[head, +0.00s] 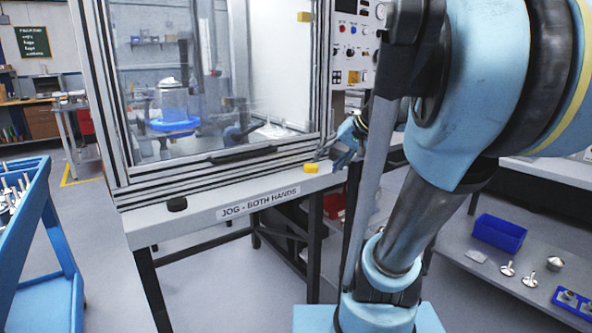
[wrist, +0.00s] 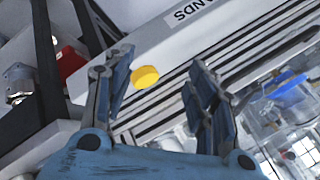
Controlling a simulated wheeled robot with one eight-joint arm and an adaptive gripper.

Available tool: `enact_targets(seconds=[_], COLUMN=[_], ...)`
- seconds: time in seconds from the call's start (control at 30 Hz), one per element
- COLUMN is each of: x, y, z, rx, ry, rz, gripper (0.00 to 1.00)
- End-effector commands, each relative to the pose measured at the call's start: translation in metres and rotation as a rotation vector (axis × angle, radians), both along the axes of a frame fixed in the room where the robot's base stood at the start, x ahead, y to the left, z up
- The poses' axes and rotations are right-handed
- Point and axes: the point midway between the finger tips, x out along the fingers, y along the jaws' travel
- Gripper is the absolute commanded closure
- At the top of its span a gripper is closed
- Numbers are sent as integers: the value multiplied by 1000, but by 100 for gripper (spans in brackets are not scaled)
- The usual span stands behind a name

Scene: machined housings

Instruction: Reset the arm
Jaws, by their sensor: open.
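My gripper (wrist: 158,98) shows in the wrist view with its two fingers spread apart and nothing between them. In the head view my gripper (head: 341,158) is small and partly hidden by my own arm, beside the front right corner of the machine enclosure. A round yellow button (wrist: 146,77) lies beyond the fingertips in the wrist view, on the pale front ledge. The same yellow button shows in the head view just left of the gripper, apart from it as far as I can tell.
A glazed machine enclosure (head: 215,160) stands on a bench labelled "JOG - BOTH HANDS" (head: 258,203). A black button (head: 177,204) sits on its left ledge. A blue cart (head: 40,250) stands left. A shelf at right holds a blue bin (head: 499,233) and metal parts. Floor between is clear.

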Motion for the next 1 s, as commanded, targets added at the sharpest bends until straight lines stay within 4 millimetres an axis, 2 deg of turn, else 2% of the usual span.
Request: enact_targets(seconds=[0.03,0.1,0.3,0.4,0.5,0.7,1.0], x=[-22,-49,-118,-145,-163,-179,-179], y=[-1,-7,-36,-54,-68,-83,-83], z=[-22,-51,-126,-156,-176,-193,-193], rx=[-52,-129,-353,-451,-527,-597,-597], ry=[27,68,162,196,217,235,235], rz=[12,23,34,32,26,17,17], gripper=[48,48,48,48,48,48,48])
